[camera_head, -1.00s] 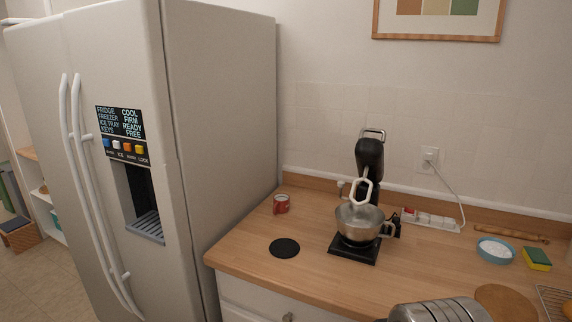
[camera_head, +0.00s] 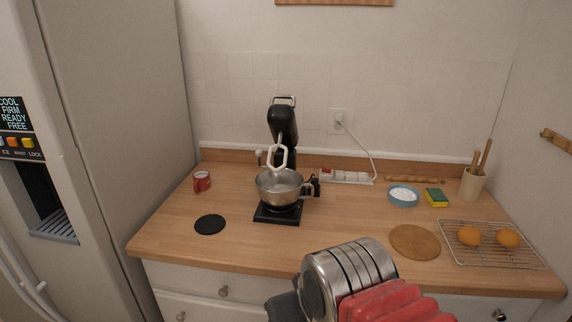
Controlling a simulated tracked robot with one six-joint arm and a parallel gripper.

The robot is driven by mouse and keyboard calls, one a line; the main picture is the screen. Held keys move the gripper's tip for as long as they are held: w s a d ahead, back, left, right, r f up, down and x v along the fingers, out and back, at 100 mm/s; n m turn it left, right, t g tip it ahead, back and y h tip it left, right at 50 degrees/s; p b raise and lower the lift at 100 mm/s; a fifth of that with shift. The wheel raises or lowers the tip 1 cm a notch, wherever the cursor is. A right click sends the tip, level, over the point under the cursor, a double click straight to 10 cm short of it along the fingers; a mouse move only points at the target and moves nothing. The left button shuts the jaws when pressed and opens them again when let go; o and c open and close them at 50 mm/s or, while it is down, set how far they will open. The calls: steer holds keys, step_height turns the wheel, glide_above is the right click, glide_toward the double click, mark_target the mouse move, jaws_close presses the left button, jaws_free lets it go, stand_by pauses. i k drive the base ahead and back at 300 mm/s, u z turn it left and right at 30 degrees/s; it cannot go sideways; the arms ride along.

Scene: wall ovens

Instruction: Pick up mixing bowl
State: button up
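The mixing bowl (camera_head: 279,188) is a steel bowl with a side handle. It sits on the black base of a stand mixer (camera_head: 283,124) on the wooden counter. The mixer's head is tilted up, and a pale beater hangs over the bowl. My arm (camera_head: 348,275), with silver and red parts, rises at the bottom of the view, in front of the counter and to the right of the bowl. The gripper's fingers cannot be made out, so its state does not show.
A red mug (camera_head: 202,181) and a black disc (camera_head: 210,224) lie left of the mixer. A power strip (camera_head: 345,177), a blue bowl (camera_head: 403,196), a sponge (camera_head: 436,197), a round board (camera_head: 415,241) and a rack (camera_head: 490,252) with oranges are to the right. A fridge (camera_head: 110,120) stands left.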

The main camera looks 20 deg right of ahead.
mark_target(285, 193)
steer(key=z, duration=0.35)
steer(key=i, duration=0.4)
steer(key=u, duration=1.55)
